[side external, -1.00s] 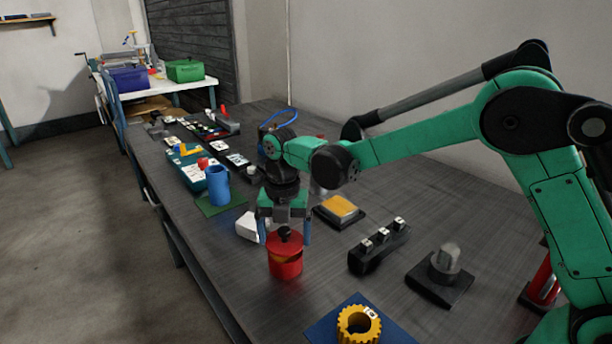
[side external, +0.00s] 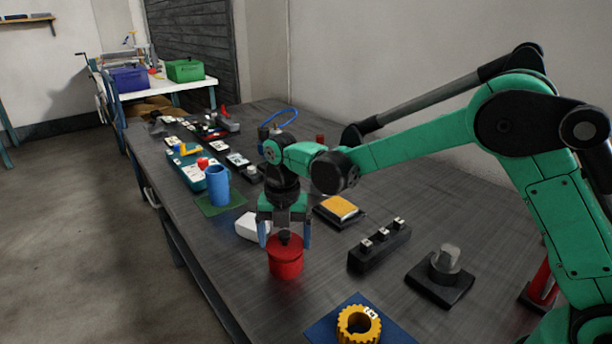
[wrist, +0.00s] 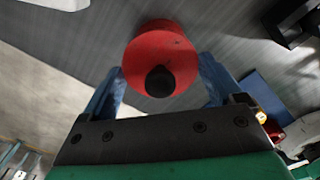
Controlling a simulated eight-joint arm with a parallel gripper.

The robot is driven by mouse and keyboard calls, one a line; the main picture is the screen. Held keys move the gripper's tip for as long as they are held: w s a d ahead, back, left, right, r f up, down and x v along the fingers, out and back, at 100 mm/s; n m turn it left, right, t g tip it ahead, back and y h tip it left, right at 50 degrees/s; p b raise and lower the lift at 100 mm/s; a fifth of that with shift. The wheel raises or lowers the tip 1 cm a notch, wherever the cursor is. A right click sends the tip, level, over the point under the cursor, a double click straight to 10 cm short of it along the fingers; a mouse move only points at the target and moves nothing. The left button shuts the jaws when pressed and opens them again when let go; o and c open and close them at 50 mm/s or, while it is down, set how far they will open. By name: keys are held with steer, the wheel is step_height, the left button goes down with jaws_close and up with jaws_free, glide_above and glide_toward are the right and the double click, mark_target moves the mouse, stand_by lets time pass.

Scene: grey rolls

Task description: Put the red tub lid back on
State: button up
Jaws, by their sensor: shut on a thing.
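The red tub (side external: 286,268) stands upright on the dark table below my gripper. Its red lid (side external: 284,248) with a black knob sits level over the tub's mouth, with no gap that I can see from the side. In the wrist view the round lid (wrist: 150,48) and its knob (wrist: 160,82) fill the space between the blue fingers and hide the tub's opening. My gripper (side external: 285,243) points down, shut on the lid, with one finger at each side of it. It also shows in the wrist view (wrist: 160,66).
A white block (side external: 251,227) lies close behind the tub. A blue cup (side external: 218,187) stands on a green mat farther back. A black block with white-topped pegs (side external: 379,246) is to the right. A yellow gear (side external: 358,325) sits on a blue mat in front.

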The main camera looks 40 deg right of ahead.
mark_target(286, 233)
steer(key=shift+f, duration=0.45)
steer(key=o, duration=1)
steer(key=shift+r, duration=2.8)
steer(key=shift+s+d+r+m, duration=0.1)
steer(key=shift+s+r+m, duration=0.05)
steer(key=shift+m, duration=0.15)
steer(key=s+d+r+m+t, duration=0.1)
steer(key=s+m, duration=0.3)
steer(key=m, duration=0.5)
steer(key=s+d+r+m+t, duration=0.1)
steer(key=s+d+m+t, duration=0.2)
steer(key=m, duration=0.6)
steer(key=s+d+r+m+t, duration=0.2)
steer(key=s+m, duration=0.4)
steer(key=m, duration=0.3)
steer(key=shift+s+d+t, duration=0.3)
steer(key=shift+d+t, duration=0.1)
steer(key=shift+t, duration=0.2)
